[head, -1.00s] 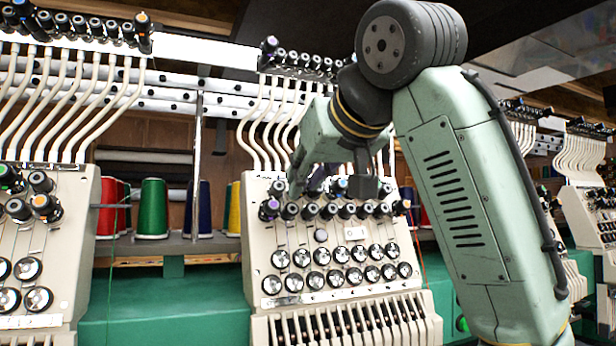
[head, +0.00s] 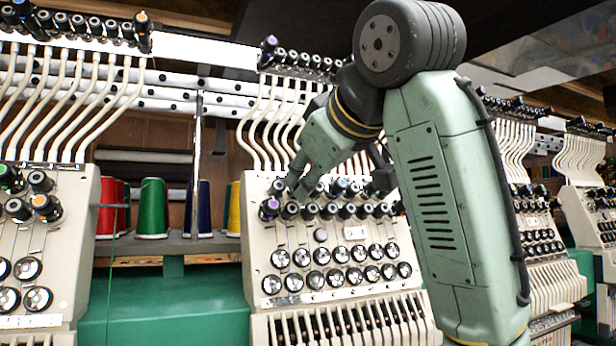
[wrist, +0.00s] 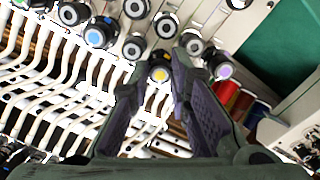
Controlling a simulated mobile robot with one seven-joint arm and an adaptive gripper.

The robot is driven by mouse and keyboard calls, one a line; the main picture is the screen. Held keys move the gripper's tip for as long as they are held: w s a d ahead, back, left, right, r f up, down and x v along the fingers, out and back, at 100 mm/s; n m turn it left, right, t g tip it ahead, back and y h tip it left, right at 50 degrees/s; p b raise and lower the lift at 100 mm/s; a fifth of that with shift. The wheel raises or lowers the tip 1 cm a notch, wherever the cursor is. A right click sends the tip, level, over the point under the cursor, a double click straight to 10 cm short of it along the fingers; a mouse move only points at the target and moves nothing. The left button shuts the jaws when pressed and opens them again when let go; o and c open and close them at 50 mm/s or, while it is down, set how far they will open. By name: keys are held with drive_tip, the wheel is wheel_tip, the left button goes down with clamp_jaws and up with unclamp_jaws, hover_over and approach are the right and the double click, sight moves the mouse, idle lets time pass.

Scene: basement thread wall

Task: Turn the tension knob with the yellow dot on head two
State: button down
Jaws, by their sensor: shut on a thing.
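The tension knob with the yellow dot (wrist: 160,73) is black with a grey rim and shows between the two fingertips in the wrist view. My gripper (wrist: 160,64) is shut on this knob, one finger on each side. In the head view my gripper (head: 297,189) reaches the upper left knobs of the middle machine head (head: 255,240). The knob's yellow dot cannot be made out there. A purple-dotted knob (wrist: 224,71) sits to the right of the right finger in the wrist view.
Neighbouring knobs crowd the gripper, including a grey-faced one (wrist: 190,44) and a blue-dotted one (wrist: 96,37). White thread tubes (head: 255,130) rise above the panel. Thread cones, one green (head: 152,208), stand left of the middle head. Another head (head: 40,250) is farther left.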

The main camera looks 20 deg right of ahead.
drive_tip(key=n, duration=0.5)
drive_tip(key=shift+n, duration=0.4)
idle(0.4)
drive_tip(key=c, duration=1.5)
unclamp_jaws()
drive_tip(key=v, duration=1.2)
drive_tip(key=shift+s, duration=0.1)
